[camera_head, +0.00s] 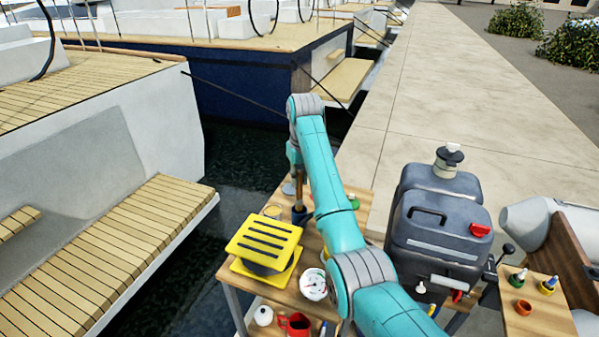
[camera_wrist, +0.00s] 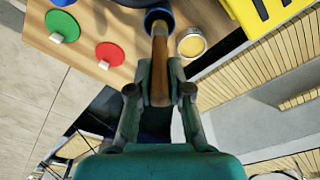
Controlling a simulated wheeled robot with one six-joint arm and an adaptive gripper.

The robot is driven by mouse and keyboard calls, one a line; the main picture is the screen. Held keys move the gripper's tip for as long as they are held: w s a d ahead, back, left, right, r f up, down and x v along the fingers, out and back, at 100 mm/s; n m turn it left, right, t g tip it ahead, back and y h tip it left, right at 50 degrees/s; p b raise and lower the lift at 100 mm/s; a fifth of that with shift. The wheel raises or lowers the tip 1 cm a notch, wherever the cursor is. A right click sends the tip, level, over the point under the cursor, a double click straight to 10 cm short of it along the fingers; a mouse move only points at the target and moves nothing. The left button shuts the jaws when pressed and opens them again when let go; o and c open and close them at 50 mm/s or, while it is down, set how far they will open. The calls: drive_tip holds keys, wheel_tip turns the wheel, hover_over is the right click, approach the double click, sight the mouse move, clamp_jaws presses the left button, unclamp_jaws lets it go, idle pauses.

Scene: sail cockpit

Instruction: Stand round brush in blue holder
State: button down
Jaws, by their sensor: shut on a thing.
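The round brush shows as a brown wooden handle (camera_wrist: 160,48) between my gripper's fingers (camera_wrist: 160,72) in the wrist view. In the head view the handle (camera_head: 298,186) hangs roughly upright below my gripper (camera_head: 294,160). My gripper is shut on it. The blue holder (camera_wrist: 152,17) is a dark blue round cup at the handle's far end; it also shows in the head view (camera_head: 299,215) on the wooden table. The lower end of the brush meets the holder's mouth in both views. The bristles are hidden, and I cannot tell how deep they sit.
A tin (camera_wrist: 191,44) stands close beside the holder. Green (camera_wrist: 62,25) and red (camera_wrist: 110,54) discs lie nearby. Grey canisters (camera_head: 440,235) stand right of my arm.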

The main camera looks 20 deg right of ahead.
sight(300, 199)
drive_tip(key=shift+f, duration=1.9)
drive_tip(key=c, duration=1)
unclamp_jaws()
drive_tip(key=shift+r, duration=0.1)
